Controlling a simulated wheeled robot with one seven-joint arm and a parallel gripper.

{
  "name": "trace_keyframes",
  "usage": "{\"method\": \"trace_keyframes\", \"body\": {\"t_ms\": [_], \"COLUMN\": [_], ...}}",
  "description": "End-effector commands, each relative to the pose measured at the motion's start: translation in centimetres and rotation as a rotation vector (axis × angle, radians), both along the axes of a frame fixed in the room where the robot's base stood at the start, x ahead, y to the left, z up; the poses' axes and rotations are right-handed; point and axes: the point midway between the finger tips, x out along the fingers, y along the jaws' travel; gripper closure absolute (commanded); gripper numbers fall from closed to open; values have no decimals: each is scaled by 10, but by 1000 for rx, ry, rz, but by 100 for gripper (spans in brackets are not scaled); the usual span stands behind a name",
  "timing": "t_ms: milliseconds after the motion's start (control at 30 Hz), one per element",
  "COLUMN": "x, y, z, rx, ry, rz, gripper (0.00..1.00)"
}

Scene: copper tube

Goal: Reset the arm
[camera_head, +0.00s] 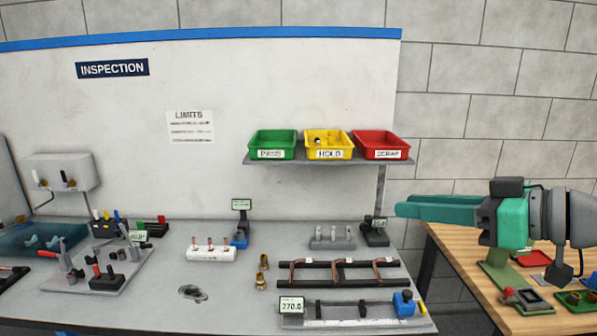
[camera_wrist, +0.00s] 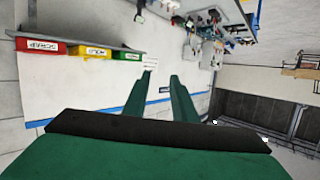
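My gripper (camera_head: 404,206) is held up at the right of the head view, its green fingers pointing left. It is in front of the gap between the inspection bench and the wooden table, above bench height. In the wrist view the two green fingers (camera_wrist: 161,76) stand apart with nothing between them, so it is open and empty. The wrist view is turned over, with the bench at its top.
Green (camera_head: 272,145), yellow (camera_head: 328,145) and red (camera_head: 381,145) bins stand on a shelf left of my gripper. The grey bench (camera_head: 225,290) holds copper tubes on a rack (camera_head: 340,268), gauges and fixtures. A wooden table (camera_head: 465,262) with parts lies below my arm.

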Motion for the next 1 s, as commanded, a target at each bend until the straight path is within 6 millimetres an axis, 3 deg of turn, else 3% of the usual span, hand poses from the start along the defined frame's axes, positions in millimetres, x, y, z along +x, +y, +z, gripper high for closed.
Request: {"method": "trace_keyframes", "body": {"t_ms": [233,367,700,1000], "x": [27,48,95,109], "y": [4,8,25,49], "z": [-28,-54,-145,-241], "rx": [119,215,470,629], "ry": [-33,-56,-92,-82], "rz": [-35,-70,-217,-379], "gripper": [75,75,75,75]}}
